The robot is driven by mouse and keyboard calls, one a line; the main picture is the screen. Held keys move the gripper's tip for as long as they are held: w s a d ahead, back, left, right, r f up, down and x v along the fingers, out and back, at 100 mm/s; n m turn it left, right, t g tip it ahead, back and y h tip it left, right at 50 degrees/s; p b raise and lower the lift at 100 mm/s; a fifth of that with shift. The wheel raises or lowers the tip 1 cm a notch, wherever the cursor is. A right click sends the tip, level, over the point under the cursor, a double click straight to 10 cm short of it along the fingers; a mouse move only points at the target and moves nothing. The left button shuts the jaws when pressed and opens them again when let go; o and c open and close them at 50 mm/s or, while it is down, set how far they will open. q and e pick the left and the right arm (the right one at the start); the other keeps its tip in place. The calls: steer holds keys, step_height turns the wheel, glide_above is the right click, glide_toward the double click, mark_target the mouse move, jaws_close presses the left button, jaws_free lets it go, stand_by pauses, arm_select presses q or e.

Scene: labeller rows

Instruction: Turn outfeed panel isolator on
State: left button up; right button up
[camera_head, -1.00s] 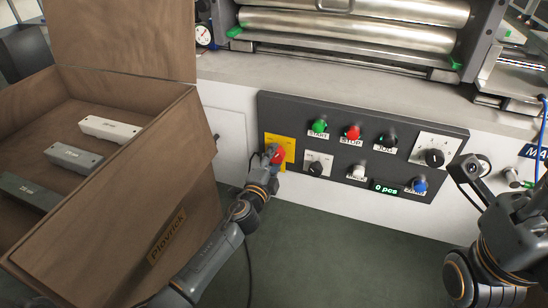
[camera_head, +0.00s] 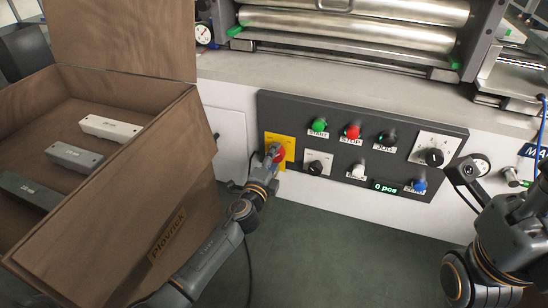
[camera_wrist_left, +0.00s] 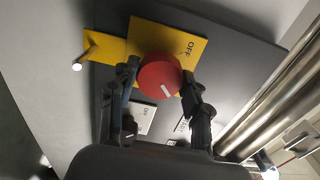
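The outfeed panel isolator is a round red knob (camera_head: 280,153) on a yellow plate (camera_head: 288,141) at the left end of the dark control panel. My left gripper (camera_head: 273,155) is at the knob. In the left wrist view its fingers (camera_wrist_left: 161,80) lie on both sides of the knob and appear to touch it. My right gripper (camera_head: 470,178) is right of the panel, its fingers not clearly visible.
The panel (camera_head: 337,165) also carries a green START button (camera_head: 319,124), a red STOP button (camera_head: 352,131), black and white knobs, a blue button (camera_head: 419,184) and a "0 pcs" display (camera_head: 385,187). A wooden box (camera_head: 120,225) with several bars stands at left, close to my left arm.

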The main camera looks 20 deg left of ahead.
arm_select(q)
steer(key=o, duration=0.4)
steer(key=shift+c, duration=0.2)
steer(key=s, duration=1.2)
steer(key=shift+a, duration=0.2)
